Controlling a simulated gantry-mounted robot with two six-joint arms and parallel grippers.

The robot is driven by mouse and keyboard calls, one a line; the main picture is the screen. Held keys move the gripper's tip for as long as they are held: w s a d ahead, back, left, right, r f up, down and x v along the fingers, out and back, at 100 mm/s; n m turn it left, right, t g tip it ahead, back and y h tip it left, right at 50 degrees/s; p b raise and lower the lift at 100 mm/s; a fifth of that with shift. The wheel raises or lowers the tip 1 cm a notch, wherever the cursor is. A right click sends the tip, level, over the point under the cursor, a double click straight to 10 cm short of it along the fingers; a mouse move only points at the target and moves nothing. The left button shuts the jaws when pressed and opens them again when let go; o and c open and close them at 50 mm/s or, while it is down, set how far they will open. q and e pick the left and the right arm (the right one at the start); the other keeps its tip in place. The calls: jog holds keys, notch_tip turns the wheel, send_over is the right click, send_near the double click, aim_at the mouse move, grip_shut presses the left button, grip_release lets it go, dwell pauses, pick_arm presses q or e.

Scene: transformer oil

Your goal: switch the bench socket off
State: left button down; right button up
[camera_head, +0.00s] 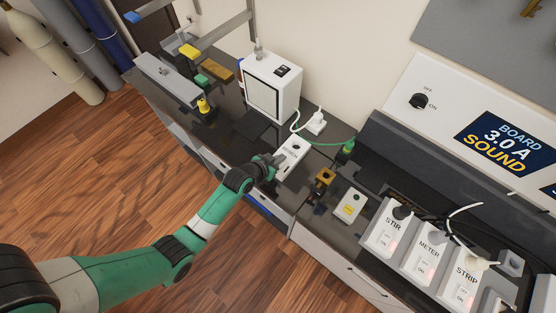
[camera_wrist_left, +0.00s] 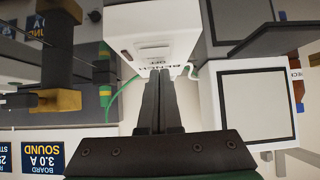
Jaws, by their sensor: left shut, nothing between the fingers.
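The bench socket is a white box (camera_head: 296,148) on the dark bench top, in the middle of the head view. In the left wrist view the same box (camera_wrist_left: 130,20) carries upside-down lettering that reads BENCH, with OFF beside a rocker switch (camera_wrist_left: 154,46). My left gripper (camera_head: 279,159) is shut and empty, at the near left side of the box. In the left wrist view its fingertips (camera_wrist_left: 160,74) are together, just in front of the label. I cannot tell whether they touch the box. My right gripper is not in view.
A white cabinet unit (camera_head: 285,83) stands behind, left of the socket. A green cable (camera_head: 322,143) runs to a green plug (camera_head: 346,150). A brass-coloured fixture (camera_head: 324,177) and a small white box (camera_head: 350,205) lie to the right. STIR, METER and STRIP sockets (camera_head: 428,252) stand farther right.

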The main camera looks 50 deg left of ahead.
pick_arm(q)
jog(key=shift+w, duration=0.2)
jog(key=shift+r, duration=0.2)
notch_tip(320, 180, up, 4)
jog(key=p, duration=0.4)
jog(key=shift+w+r, duration=0.1)
jog(key=shift+w, duration=0.05)
jog(key=w+a+r+p+v, duration=0.1)
jog(key=p+v, duration=0.1)
jog(key=v, duration=0.7)
jog(key=shift+d+r+p, duration=0.35)
jog(key=shift+d+r, duration=0.05)
